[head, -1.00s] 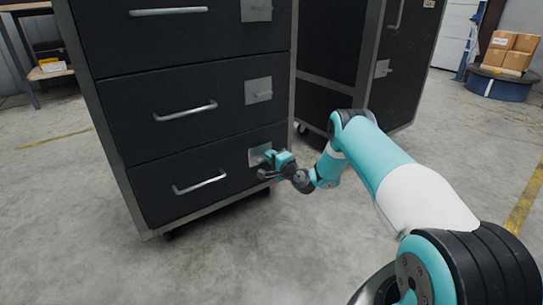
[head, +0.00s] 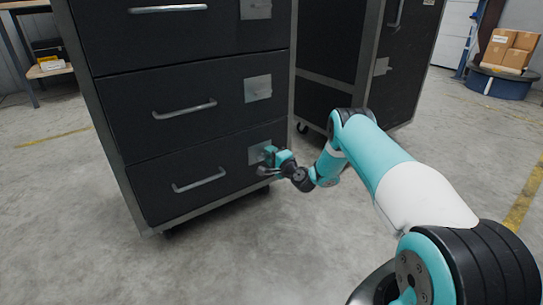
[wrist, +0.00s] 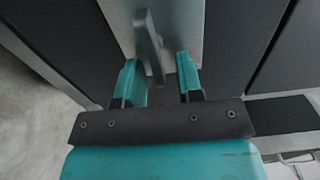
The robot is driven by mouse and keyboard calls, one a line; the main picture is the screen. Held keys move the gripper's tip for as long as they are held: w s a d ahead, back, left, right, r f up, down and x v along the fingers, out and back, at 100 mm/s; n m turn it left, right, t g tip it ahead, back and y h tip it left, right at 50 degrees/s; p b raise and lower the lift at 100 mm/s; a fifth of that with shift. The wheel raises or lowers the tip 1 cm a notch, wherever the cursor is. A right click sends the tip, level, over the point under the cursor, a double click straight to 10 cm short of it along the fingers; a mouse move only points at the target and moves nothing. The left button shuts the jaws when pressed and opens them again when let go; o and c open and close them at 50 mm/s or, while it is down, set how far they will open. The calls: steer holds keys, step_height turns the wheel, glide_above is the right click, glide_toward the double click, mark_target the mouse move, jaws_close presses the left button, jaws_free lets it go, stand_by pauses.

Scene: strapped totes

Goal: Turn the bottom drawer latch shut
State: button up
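The bottom drawer (head: 190,185) is the lowest of the dark cabinet's drawers and looks closed. Its latch has a pale metal plate (head: 257,154) at the drawer's right side, also seen in the wrist view (wrist: 185,25). The grey latch lever (wrist: 150,42) hangs nearly upright in the wrist view, its lower end slightly to the right. My gripper (head: 269,160) is at this latch. In the wrist view my gripper (wrist: 159,78) is open, with one teal finger on each side of the lever's lower end. I see gaps beside the lever; contact is unclear.
The middle drawer (head: 185,108) above has its own handle and latch plate (head: 258,88). A second dark cabinet (head: 335,65) stands behind to the right. The concrete floor in front is clear. Cardboard boxes (head: 510,48) sit far off at the right.

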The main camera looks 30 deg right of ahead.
steer(key=s+p, duration=1.7)
steer(key=p, duration=0.5)
steer(key=shift+s+d+p, duration=0.2)
steer(key=shift+d+p, duration=0.1)
steer(key=shift+p, duration=0.1)
